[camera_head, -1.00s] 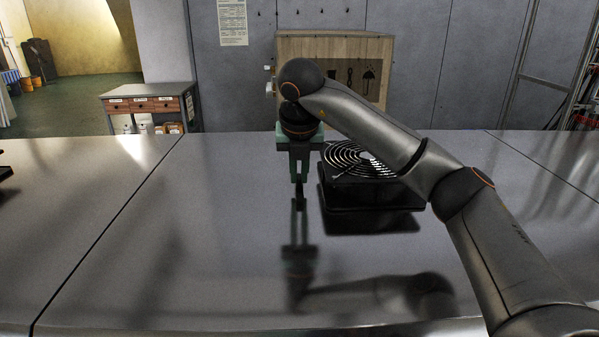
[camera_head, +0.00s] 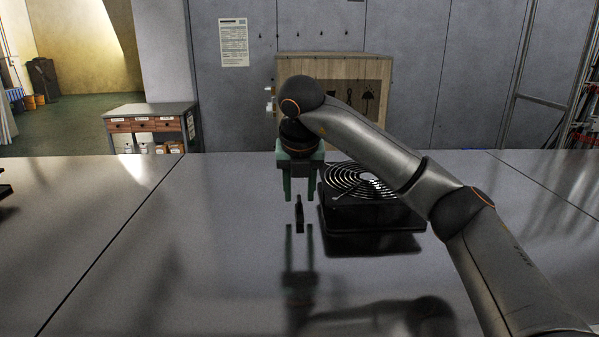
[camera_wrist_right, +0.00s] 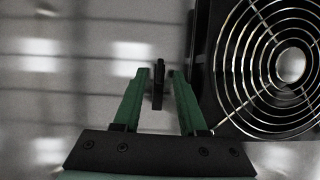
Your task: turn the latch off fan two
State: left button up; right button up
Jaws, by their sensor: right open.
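A black fan (camera_head: 372,212) with a round wire grille lies flat on the grey metal table, right of my right gripper. It also shows in the right wrist view (camera_wrist_right: 212,95); I see no number on it. A small black upright piece (camera_head: 299,216) stands on the table left of the fan, apart from it; I cannot tell whether it is the latch. My right gripper (camera_head: 300,197) points down over this piece, its green fingers apart. In the right wrist view the piece (camera_wrist_right: 158,88) shows between the open fingertips (camera_wrist_right: 158,73), with gaps on both sides. My left gripper is not in view.
A dark object (camera_head: 5,190) is cut off at the left edge. A wooden crate (camera_head: 300,68) and a small drawer cabinet (camera_head: 150,125) stand behind the table.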

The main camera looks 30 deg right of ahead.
aim_at(300, 221)
jog(key=v, duration=1.1)
jog(key=shift+r, duration=0.2)
jog(key=shift+a, duration=0.15)
